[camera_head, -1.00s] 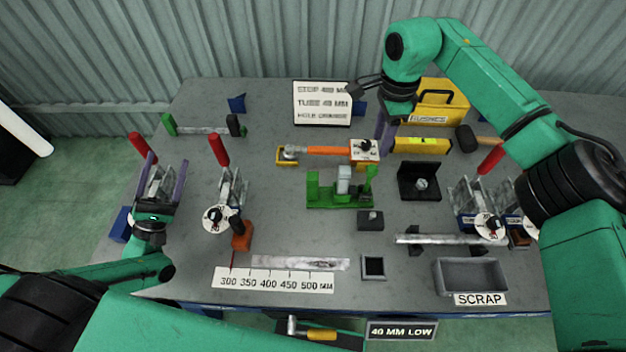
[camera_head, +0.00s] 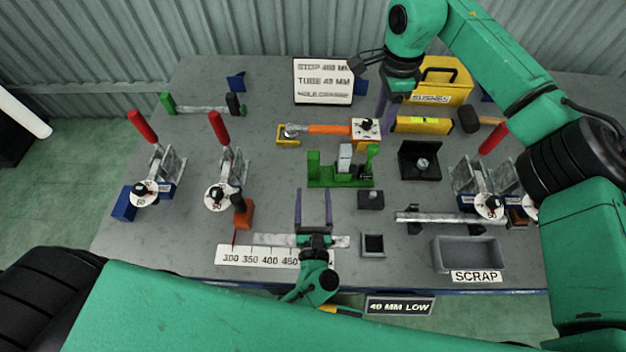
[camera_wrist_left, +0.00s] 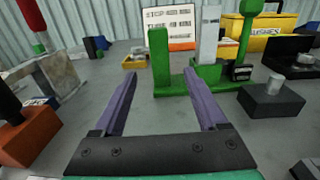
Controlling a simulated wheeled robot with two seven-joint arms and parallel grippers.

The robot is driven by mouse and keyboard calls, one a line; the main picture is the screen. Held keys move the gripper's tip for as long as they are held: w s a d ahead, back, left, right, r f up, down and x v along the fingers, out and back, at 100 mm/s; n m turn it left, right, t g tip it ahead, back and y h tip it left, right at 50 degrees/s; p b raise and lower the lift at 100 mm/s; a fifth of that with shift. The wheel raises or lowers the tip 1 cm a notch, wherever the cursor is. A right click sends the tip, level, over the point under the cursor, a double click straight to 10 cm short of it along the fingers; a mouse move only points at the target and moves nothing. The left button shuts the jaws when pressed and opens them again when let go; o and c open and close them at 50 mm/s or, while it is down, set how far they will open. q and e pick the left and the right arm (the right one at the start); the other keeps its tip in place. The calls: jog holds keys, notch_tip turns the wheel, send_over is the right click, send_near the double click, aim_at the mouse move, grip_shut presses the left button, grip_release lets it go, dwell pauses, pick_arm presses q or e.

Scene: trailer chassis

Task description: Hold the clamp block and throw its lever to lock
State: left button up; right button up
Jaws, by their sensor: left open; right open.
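Clamp blocks with red levers stand at the left, the far-left clamp (camera_head: 166,165) and a second clamp (camera_head: 233,170), with more at the right (camera_head: 467,178). The far-left red lever (camera_head: 142,126), second red lever (camera_head: 219,129) and right red lever (camera_head: 492,138) tilt upward. I cannot tell which clamp is meant. My left gripper (camera_head: 313,195) is open and empty over the front middle of the table, just short of the green fixture (camera_head: 340,183); its fingers (camera_wrist_left: 160,80) also show in the left wrist view. My right gripper (camera_head: 385,108) is open near the yellow level, touching no clamp.
A grey scrap tray (camera_head: 469,255) is at the front right. A ruler strip (camera_head: 250,256) lies at the front edge. An orange block (camera_head: 242,214) stands beside the second clamp. A yellow bushes case (camera_head: 447,80) is behind. Bare tabletop lies between the second clamp and green fixture.

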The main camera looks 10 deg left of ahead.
aim_at(313, 156)
pick_arm(q)
jog(key=w+a, duration=0.1)
jog(key=w, duration=0.3)
jog(key=w+a, duration=0.1)
jog(key=w, duration=0.8)
jog(key=shift+w+a, duration=0.15)
jog(key=shift+a, duration=0.25)
jog(key=shift+c, duration=0.3)
grip_shut()
